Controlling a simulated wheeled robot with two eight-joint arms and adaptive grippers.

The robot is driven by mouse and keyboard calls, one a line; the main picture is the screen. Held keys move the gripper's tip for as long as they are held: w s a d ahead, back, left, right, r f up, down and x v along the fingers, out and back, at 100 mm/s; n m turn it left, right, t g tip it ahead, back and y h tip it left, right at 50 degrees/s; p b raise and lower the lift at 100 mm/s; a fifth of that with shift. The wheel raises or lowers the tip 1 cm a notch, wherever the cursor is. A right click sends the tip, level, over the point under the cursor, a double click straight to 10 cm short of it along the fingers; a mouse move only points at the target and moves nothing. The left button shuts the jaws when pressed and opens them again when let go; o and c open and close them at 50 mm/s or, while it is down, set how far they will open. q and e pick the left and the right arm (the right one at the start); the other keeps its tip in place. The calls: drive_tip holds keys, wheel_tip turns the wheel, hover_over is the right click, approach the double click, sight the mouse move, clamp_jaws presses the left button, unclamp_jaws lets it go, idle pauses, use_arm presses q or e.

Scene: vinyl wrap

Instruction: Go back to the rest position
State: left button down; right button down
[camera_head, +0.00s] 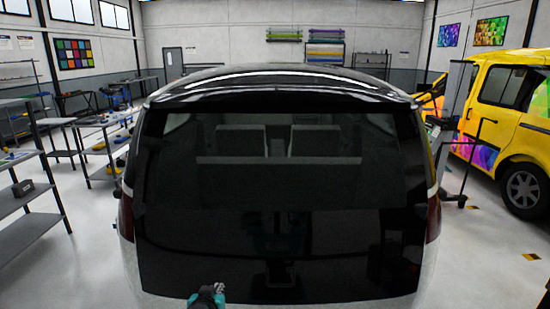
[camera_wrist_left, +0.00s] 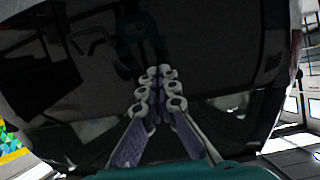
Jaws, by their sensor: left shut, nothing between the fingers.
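My left gripper (camera_head: 219,288) shows at the bottom edge of the head view, in front of the lower rear of a dark car (camera_head: 270,240). In the left wrist view the left gripper (camera_wrist_left: 160,78) has its two fingers together with nothing between them. The dark glossy car panel (camera_wrist_left: 70,75) fills most of that view behind the fingertips and mirrors the gripper. I cannot tell whether the fingertips touch the panel. My right gripper is in neither view.
The car with its rear window (camera_head: 270,150) blocks the space straight ahead. Metal shelves (camera_head: 30,190) stand at the left. A yellow car (camera_head: 505,130) with a colourful door is at the right, near a grey stand (camera_head: 447,140). Bare floor (camera_head: 480,260) shows at the lower right.

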use_arm(q)
drive_tip(key=s+a+g, duration=0.1)
drive_tip(key=s+g, duration=0.3)
drive_tip(key=s, duration=2)
drive_tip(key=shift+s+g, duration=0.35)
drive_tip(key=shift+g, duration=0.05)
